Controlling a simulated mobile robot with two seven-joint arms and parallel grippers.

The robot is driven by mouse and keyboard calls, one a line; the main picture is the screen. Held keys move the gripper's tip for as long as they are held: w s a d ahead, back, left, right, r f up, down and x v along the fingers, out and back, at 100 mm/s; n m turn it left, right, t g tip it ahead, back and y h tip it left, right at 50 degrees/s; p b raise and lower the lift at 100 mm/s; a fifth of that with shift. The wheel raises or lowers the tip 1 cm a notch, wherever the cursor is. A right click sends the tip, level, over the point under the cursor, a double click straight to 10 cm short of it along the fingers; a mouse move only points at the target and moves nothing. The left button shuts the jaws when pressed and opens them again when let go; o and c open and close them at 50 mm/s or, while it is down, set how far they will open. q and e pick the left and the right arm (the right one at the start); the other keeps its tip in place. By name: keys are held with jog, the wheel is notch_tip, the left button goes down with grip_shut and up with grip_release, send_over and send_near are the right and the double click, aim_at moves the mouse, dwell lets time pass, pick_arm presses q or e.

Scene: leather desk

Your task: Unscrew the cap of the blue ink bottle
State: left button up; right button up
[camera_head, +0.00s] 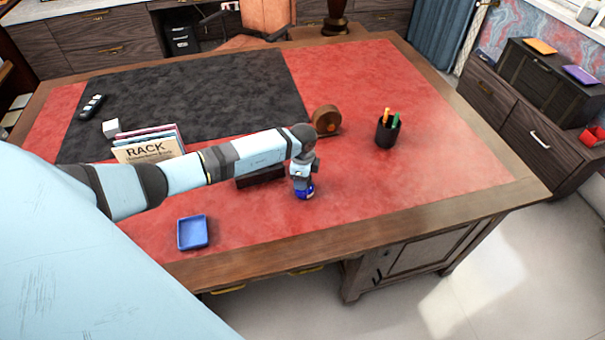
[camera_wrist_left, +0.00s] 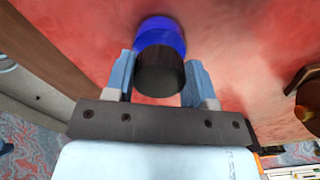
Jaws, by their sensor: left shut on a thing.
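The blue ink bottle (camera_head: 304,193) stands on the red part of the desk top, under my left gripper (camera_head: 302,181). My left arm reaches in from the left, and the gripper points down over the bottle. In the left wrist view, the bottle's blue body (camera_wrist_left: 162,34) shows beyond its dark round cap (camera_wrist_left: 160,75). The two fingers of my left gripper (camera_wrist_left: 160,82) stand on either side of the cap and are shut on it. The cap is hidden by the gripper in the head view. My right gripper is not in view.
A blue tray (camera_head: 193,233) lies near the front edge. A pen cup (camera_head: 387,132) stands to the right, a round brown object (camera_head: 326,120) behind. A rack of books (camera_head: 150,147) stands left, behind my arm. The red surface right of the bottle is clear.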

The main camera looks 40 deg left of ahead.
pick_arm(q)
jog(key=shift+s+d+n+p, duration=0.1)
jog(key=shift+s+n+p, duration=0.05)
jog(key=shift+n+p, duration=1.1)
jog(key=shift+n, duration=0.65)
jog(key=shift+r, duration=0.1)
jog(key=shift+r+p, duration=1.4)
jog(key=shift+p, duration=0.25)
jog(key=shift+r, duration=0.1)
